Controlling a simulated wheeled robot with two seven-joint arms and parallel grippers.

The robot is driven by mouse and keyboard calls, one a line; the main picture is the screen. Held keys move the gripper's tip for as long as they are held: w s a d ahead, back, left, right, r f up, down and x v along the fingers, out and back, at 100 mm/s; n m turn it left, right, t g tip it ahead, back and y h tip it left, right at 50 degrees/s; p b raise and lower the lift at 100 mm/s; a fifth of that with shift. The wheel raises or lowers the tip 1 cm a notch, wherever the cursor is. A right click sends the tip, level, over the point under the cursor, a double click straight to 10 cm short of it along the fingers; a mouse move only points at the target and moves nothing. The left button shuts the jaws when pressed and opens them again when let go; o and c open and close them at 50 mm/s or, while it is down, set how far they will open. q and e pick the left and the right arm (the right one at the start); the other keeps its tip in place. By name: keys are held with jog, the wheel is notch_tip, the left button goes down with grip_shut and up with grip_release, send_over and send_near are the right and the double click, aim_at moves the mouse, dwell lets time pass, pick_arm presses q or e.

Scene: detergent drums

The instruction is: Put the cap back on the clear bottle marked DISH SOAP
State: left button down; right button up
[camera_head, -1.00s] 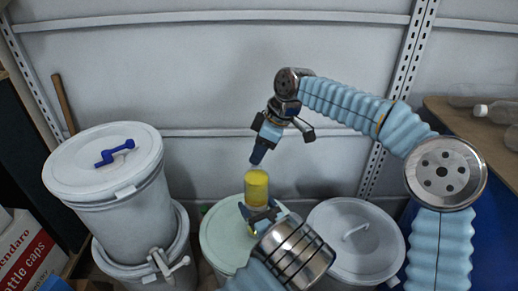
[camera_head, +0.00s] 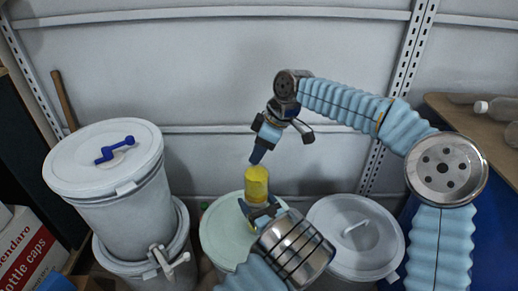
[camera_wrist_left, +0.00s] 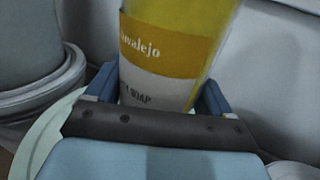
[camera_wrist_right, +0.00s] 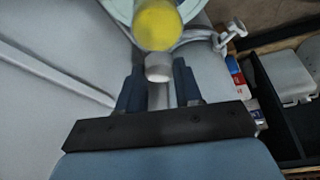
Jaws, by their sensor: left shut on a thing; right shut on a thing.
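The clear bottle (camera_head: 257,183) holds yellow liquid and looks slightly tilted above the pale green lid. My left gripper (camera_head: 261,208) is shut around its lower part. In the left wrist view the bottle (camera_wrist_left: 165,48) has an orange and white label ending in "SOAP". My right gripper (camera_head: 257,158) points down just above the bottle's top. In the right wrist view its fingers are shut on a small whitish cap (camera_wrist_right: 158,68), with the yellow bottle (camera_wrist_right: 157,25) just beyond it. Whether cap and bottle touch cannot be told; the bottle's mouth is hidden.
A pale green-lidded drum (camera_head: 218,234) stands below the bottle. A grey lidded drum (camera_head: 352,238) is to its right. Stacked white drums (camera_head: 125,205) with a blue handle on top (camera_head: 115,150) are at left. A wooden shelf (camera_head: 470,122) with clear bottles is at right.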

jog(key=m, duration=0.2)
jog(key=m+t+h, duration=0.1)
jog(key=m, duration=0.1)
jog(key=m+t, duration=0.1)
jog(key=m, duration=0.1)
jog(key=shift+s+a+r, duration=0.1)
jog(key=shift+s+a, duration=0.15)
jog(key=shift+s, duration=0.05)
jog(key=m+h, duration=0.1)
jog(key=m, duration=0.1)
jog(key=m+t, duration=0.1)
jog(key=m, duration=0.1)
jog(key=shift+a+m+h, duration=0.15)
jog(key=shift+m+h, duration=0.15)
jog(key=shift+h, duration=0.1)
jog(key=m+h, duration=0.1)
jog(key=m, duration=0.1)
jog(key=m+h, duration=0.1)
jog(key=m, duration=0.2)
jog(key=shift+a, duration=0.15)
jog(key=m+h, duration=0.1)
jog(key=m, duration=0.2)
jog(key=m+h, duration=0.1)
jog(key=m, duration=0.2)
jog(key=shift+w+m+g, duration=0.1)
jog(key=shift+m+g, duration=0.2)
jog(key=shift+m, duration=0.1)
jog(key=o, duration=1.1)
jog(key=shift+r, duration=2.15)
